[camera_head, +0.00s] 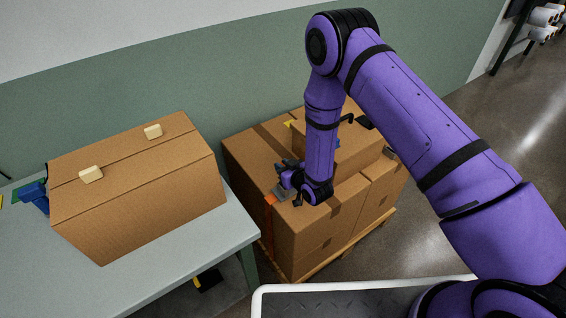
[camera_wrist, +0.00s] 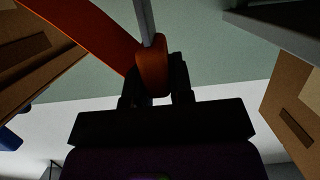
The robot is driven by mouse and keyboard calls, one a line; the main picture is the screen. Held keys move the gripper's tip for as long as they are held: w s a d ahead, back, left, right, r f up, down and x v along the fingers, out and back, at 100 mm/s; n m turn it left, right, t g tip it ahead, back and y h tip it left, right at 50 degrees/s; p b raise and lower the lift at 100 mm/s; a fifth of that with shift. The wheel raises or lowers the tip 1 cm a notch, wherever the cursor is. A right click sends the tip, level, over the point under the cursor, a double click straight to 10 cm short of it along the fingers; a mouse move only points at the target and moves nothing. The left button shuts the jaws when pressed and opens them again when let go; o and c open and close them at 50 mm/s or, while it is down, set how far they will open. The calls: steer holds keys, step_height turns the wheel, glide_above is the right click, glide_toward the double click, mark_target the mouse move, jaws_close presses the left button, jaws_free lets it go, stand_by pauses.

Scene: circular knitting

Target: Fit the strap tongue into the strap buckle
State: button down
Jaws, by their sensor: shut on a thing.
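An orange strap (camera_wrist: 90,28) runs down from the upper left in the wrist view to my gripper (camera_wrist: 155,85). My gripper is shut on the strap's orange end (camera_wrist: 152,70), which I take to be the strap tongue. A thin grey bar (camera_wrist: 144,18) rises from behind that end; I cannot tell whether they touch. In the head view my gripper (camera_head: 285,181) is beside the left part of the carton stack, with a bit of orange strap (camera_head: 270,199) and a grey piece (camera_head: 280,192) close by. I cannot make out the buckle for certain, nor whether the tongue is in it.
Cardboard cartons (camera_head: 300,237) stand stacked on a wooden pallet (camera_head: 345,252), with my arm over them. A grey table (camera_head: 170,262) at left bears a large carton (camera_head: 140,205) with two pale blocks (camera_head: 153,131) on top. A blue tool (camera_head: 36,196) lies behind it.

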steer(key=shift+f, duration=0.4)
steer(key=shift+f, duration=2.25)
stand_by(1.4)
steer(key=c, duration=0.9)
jaws_free()
steer(key=v, duration=1.1)
steer(key=shift+w, duration=0.1)
